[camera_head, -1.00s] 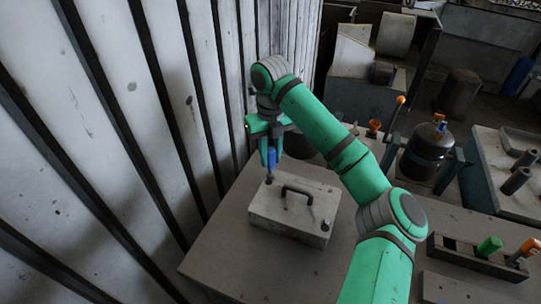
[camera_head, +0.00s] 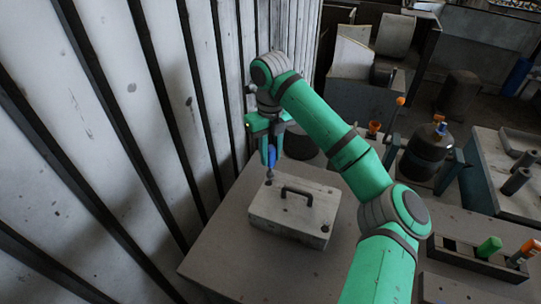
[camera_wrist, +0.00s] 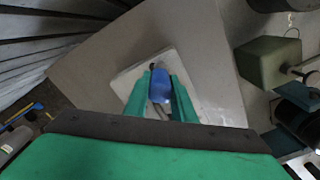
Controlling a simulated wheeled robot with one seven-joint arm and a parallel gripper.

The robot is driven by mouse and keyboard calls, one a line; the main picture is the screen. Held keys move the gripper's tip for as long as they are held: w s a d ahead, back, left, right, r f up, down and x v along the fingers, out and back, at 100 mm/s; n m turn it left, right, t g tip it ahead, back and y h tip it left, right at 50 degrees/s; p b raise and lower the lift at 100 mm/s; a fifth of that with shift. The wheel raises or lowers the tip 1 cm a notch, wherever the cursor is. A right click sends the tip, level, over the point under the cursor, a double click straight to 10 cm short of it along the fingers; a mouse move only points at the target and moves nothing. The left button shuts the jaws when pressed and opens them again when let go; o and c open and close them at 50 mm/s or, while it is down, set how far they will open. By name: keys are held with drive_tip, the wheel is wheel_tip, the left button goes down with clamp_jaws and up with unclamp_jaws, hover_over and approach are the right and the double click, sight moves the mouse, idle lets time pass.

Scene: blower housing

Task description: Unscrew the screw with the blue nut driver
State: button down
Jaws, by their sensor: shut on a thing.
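My gripper (camera_head: 271,150) is shut on the blue nut driver (camera_head: 271,157), which hangs upright with its grey shaft pointing down. In the wrist view the blue handle (camera_wrist: 161,87) sits between my two green fingers (camera_wrist: 160,78). The driver's tip is at the far left corner of the pale metal housing (camera_head: 270,215), which has a dark handle on top. I cannot tell whether the tip touches a screw there. A small dark spot (camera_head: 325,228) shows at the near right corner; I cannot tell if it is a screw or a hole.
The housing rests on a grey table (camera_head: 225,250) beside a ribbed wall (camera_head: 120,130). A dark rack (camera_head: 465,257) with a green-handled tool (camera_head: 489,246) and an orange-handled tool (camera_head: 525,251) stands at right. The table is bare in front of the housing.

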drive_tip(key=shift+r, duration=3.4)
